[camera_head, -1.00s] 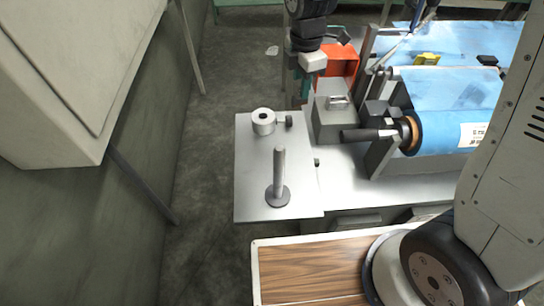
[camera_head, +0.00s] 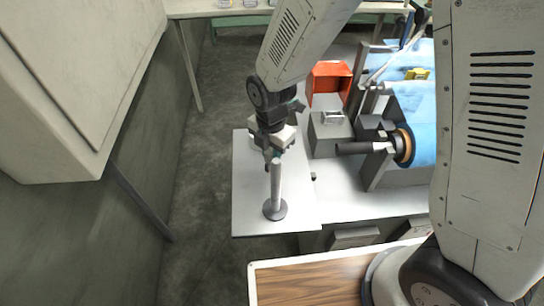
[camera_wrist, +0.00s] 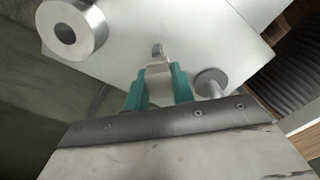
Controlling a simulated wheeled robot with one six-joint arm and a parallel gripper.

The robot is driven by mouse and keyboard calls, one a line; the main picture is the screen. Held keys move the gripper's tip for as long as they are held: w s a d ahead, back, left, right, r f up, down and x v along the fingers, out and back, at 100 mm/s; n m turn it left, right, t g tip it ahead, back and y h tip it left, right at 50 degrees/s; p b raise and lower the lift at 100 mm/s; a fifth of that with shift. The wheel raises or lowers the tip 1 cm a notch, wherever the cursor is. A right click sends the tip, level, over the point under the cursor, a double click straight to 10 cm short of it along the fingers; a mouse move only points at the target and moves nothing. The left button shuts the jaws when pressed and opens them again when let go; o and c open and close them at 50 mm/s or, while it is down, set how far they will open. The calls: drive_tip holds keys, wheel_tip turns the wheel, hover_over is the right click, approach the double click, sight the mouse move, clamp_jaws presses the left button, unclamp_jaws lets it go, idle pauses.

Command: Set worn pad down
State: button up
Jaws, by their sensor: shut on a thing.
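My gripper (camera_head: 272,155) reaches over the light grey side plate (camera_head: 245,205), close to the top of the upright metal post (camera_head: 275,190). In the wrist view, its teal fingers (camera_wrist: 159,88) are shut on a small pale block (camera_wrist: 158,80), which I take to be the worn pad. I cannot make out the pad's wear or full shape. The post with its round foot also shows right of the fingers in the wrist view (camera_wrist: 211,80). The pad appears apart from the plate, but the gap is hard to judge.
A silver ring-shaped cylinder (camera_wrist: 75,30) stands on the plate; my arm hides it in the head view. A grey box with a handle (camera_head: 330,135), an orange bin (camera_head: 328,82) and a blue film roll (camera_head: 425,140) lie to the right. The plate's front left is clear.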

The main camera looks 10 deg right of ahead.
drive_tip(key=shift+f, duration=1.15)
drive_tip(key=shift+f, duration=0.15)
drive_tip(key=o, duration=1)
wheel_tip(320, 180, up, 12)
drive_tip(key=shift+d+r, duration=0.1)
drive_tip(key=shift+r, duration=0.1)
